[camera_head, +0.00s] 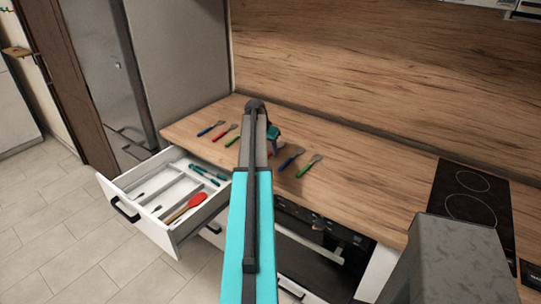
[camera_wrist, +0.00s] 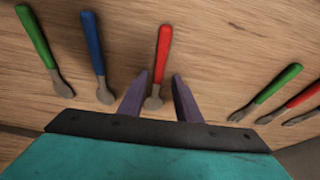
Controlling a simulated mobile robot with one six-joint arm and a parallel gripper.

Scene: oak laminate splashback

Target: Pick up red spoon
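A red-handled spoon (camera_wrist: 163,52) with a grey bowl lies on the wooden counter, in the middle of the wrist view. My gripper (camera_wrist: 160,76) is open above it, with one purple finger on each side of the spoon near its neck. Nothing is held, and I cannot tell how high the fingertips are above the counter. In the head view my gripper (camera_head: 274,136) is over the counter, partly behind my arm, which mostly hides this spoon.
Blue (camera_wrist: 92,42) and green (camera_wrist: 35,36) spoons lie left of it in the wrist view. Green (camera_wrist: 276,84) and red (camera_wrist: 305,97) utensils lie right. An open drawer (camera_head: 120,189) holds a red spatula (camera_head: 188,205) and other utensils. A black cooktop (camera_head: 468,205) is at right.

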